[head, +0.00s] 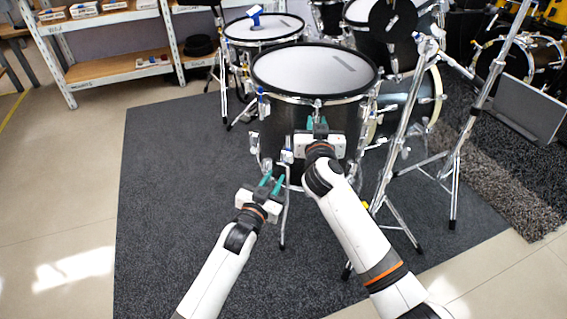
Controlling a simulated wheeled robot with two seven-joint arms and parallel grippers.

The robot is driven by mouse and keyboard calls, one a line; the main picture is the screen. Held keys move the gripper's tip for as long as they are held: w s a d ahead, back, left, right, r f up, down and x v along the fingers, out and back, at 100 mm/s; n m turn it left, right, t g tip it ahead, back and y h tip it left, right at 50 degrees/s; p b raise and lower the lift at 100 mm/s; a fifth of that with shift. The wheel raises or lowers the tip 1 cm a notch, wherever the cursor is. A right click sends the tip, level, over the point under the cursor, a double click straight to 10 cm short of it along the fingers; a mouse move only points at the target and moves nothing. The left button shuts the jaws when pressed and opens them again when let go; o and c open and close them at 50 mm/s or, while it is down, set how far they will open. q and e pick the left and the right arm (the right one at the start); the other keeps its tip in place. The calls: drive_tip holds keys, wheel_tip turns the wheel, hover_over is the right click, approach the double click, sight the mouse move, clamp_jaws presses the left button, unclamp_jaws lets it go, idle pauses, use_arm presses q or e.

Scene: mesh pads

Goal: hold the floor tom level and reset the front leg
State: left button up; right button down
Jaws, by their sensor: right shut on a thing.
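The floor tom (278,125), a dark drum with a white mesh head (315,68) and black rim, stands in the middle of the head view. My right gripper (317,124) is at the front of its shell, just below the rim, shut on a part of the tom; the exact contact is small. My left gripper (272,182) is low in front of the tom, left of the leg. Its green fingers are apart with nothing visible between them.
A chrome stand (400,125) with spread legs is close on the right of the tom. Another mesh drum (262,28) stands behind left. Shelves (110,18) line the back left. The dark mat (170,190) is clear on the left.

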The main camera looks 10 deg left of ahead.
sight(282, 166)
use_arm(q)
drive_tip(key=n, duration=0.8)
drive_tip(key=shift+w, duration=0.25)
drive_tip(key=n, duration=0.5)
drive_tip(key=shift+w, duration=0.1)
drive_tip(key=n, duration=0.4)
drive_tip(key=shift+w+d+n, duration=0.1)
drive_tip(key=shift+w+n, duration=0.2)
drive_tip(key=shift+n, duration=0.1)
drive_tip(key=shift+w+d, duration=0.15)
drive_tip(key=shift+w, duration=0.75)
drive_tip(key=shift+w+d, duration=0.1)
drive_tip(key=shift+w, duration=0.8)
drive_tip(key=shift+c, duration=0.4)
